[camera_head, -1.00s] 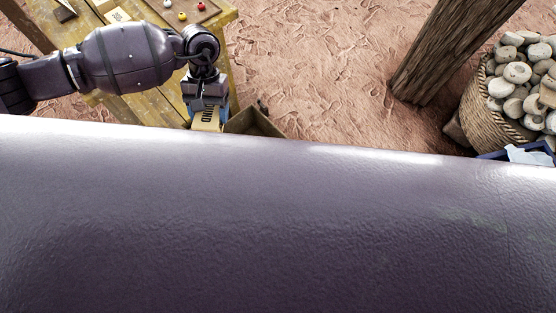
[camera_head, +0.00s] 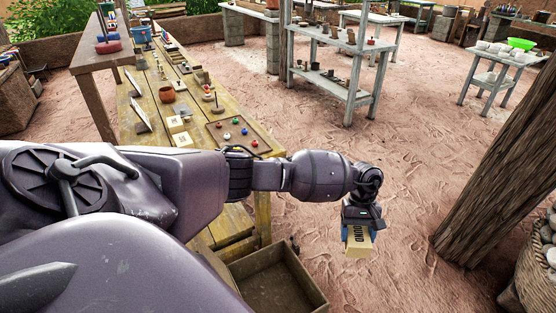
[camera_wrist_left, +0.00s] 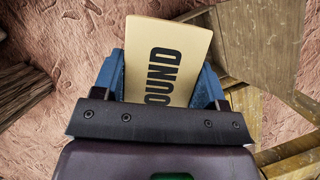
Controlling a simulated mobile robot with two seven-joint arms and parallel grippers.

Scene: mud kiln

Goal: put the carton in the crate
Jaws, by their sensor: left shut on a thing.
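My left gripper (camera_head: 360,228) is shut on the carton (camera_head: 358,245), a small tan box with dark lettering. In the left wrist view the carton (camera_wrist_left: 168,62) sits between the blue fingers (camera_wrist_left: 165,90), and the letters "OUND" show. The carton hangs in the air, up and to the right of the crate in the head view. The crate (camera_head: 275,290) is an open brown wooden box beside the bench; its visible inside looks empty and the picture's bottom edge cuts it off. Part of a brown wooden box, seemingly the crate (camera_wrist_left: 262,42), shows in the wrist view. My right gripper is not in view.
A thick wooden post (camera_head: 495,170) and a basket of stones (camera_head: 535,275) stand at right. The dirt floor between is open.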

